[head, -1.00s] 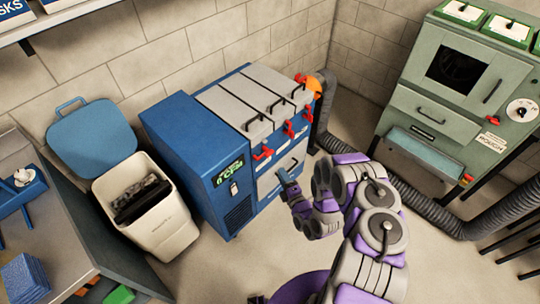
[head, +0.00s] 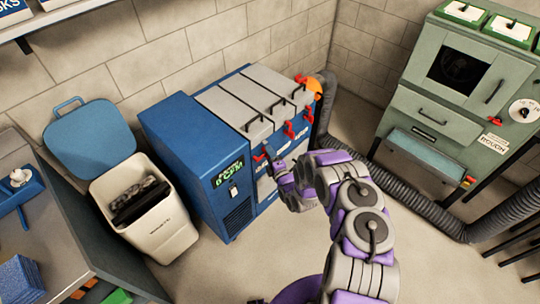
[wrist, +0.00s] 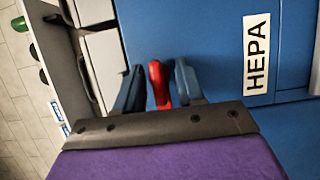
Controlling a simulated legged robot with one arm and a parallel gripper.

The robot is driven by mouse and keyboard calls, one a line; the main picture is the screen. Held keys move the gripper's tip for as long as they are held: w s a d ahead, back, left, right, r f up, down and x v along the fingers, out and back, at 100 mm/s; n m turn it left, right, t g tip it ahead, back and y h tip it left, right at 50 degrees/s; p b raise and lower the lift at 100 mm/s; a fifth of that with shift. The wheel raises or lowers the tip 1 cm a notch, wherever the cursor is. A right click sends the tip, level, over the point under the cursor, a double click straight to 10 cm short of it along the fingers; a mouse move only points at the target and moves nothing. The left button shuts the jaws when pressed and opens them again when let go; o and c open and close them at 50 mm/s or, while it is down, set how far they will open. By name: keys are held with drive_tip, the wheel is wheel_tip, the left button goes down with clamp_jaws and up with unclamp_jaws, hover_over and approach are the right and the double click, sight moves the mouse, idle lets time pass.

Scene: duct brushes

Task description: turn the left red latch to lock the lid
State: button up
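The blue unit (head: 180,150) has a grey lid in sections (head: 225,110) with red latches along its front edge. The left red latch (head: 258,157) is at the front left corner of the lid, partly hidden by my gripper (head: 272,160) in the head view. In the wrist view the red latch (wrist: 159,85) stands between the two blue-grey fingers of my gripper (wrist: 159,88). The fingers are apart, one on each side of it, with thin gaps. The latch's pivot is hidden behind the gripper's dark plate.
Further red latches (head: 289,130) sit along the same edge to the right. A white bin (head: 160,225) with a raised blue lid (head: 92,138) stands left of the unit. A grey hose (head: 400,190) runs right to a green cabinet (head: 445,110). Floor in front is clear.

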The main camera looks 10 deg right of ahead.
clamp_jaws()
idle(0.3)
drive_tip(key=shift+m+g, duration=0.3)
drive_tip(key=m+g+p, duration=0.1)
drive_tip(key=m+p, duration=0.1)
drive_tip(key=m, duration=0.1)
drive_tip(key=m+g+p, duration=0.1)
drive_tip(key=m, duration=0.1)
drive_tip(key=m+g+y+p, duration=0.1)
drive_tip(key=m, duration=0.1)
drive_tip(key=shift+d+r+g, duration=0.15)
drive_tip(key=shift+g, duration=0.15)
drive_tip(key=m+g+y+p, duration=0.1)
drive_tip(key=m, duration=0.2)
drive_tip(key=shift+d+m+g+y, duration=0.1)
drive_tip(key=shift+m+g+y, duration=0.65)
drive_tip(key=shift+m, duration=0.55)
